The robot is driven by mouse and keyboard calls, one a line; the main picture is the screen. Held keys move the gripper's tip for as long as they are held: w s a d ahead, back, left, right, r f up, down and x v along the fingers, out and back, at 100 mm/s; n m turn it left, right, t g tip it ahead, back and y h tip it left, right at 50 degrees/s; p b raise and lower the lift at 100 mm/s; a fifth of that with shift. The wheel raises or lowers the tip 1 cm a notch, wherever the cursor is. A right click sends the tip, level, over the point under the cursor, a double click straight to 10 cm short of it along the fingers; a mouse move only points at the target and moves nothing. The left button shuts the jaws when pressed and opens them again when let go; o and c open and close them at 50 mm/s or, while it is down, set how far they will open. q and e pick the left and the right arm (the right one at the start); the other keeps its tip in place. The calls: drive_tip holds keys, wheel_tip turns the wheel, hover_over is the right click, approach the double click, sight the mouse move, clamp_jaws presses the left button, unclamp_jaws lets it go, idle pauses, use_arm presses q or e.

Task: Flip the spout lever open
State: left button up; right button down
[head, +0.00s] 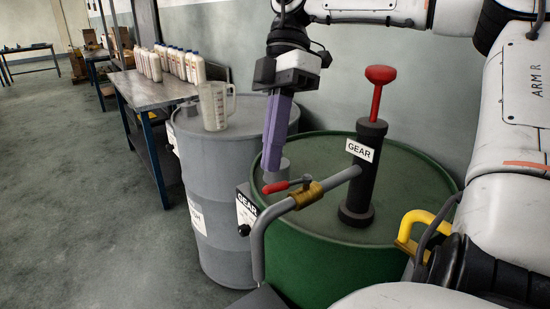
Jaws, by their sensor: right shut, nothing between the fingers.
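The spout lever (275,187) is a red handle on a brass valve (308,194) in the head view. It lies roughly along the grey spout pipe (338,180), pointing left. The pipe runs from a black hand pump (366,160) labelled GEAR and bends down at its outlet end. My right gripper (271,174) has long purple fingers pointing down and is shut and empty. Its fingertips are just above or behind the red lever in the picture; I cannot tell whether they touch it. My left gripper is not in view.
The pump stands on a green drum (315,232), with its red plunger knob (380,75) upright. A clear measuring jug (215,106) stands on a grey drum (222,165) to the left. A bench (150,90) with several white bottles stands beyond. A yellow handle (417,222) shows at right.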

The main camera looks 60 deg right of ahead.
sight(285, 185)
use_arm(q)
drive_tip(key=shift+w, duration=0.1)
use_arm(e)
drive_tip(key=shift+s+a+f, duration=0.25)
drive_tip(key=shift+s+f, duration=0.1)
drive_tip(key=shift+s, duration=0.05)
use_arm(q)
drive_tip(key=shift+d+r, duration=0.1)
use_arm(e)
drive_tip(key=shift+s+a+n+g+p, duration=0.45)
drive_tip(key=shift+s+n+p, duration=0.25)
drive_tip(key=shift+p, duration=0.45)
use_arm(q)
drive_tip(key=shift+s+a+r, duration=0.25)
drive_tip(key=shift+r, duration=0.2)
use_arm(e)
drive_tip(key=shift+s+a+f, duration=0.15)
drive_tip(key=shift+f, duration=0.2)
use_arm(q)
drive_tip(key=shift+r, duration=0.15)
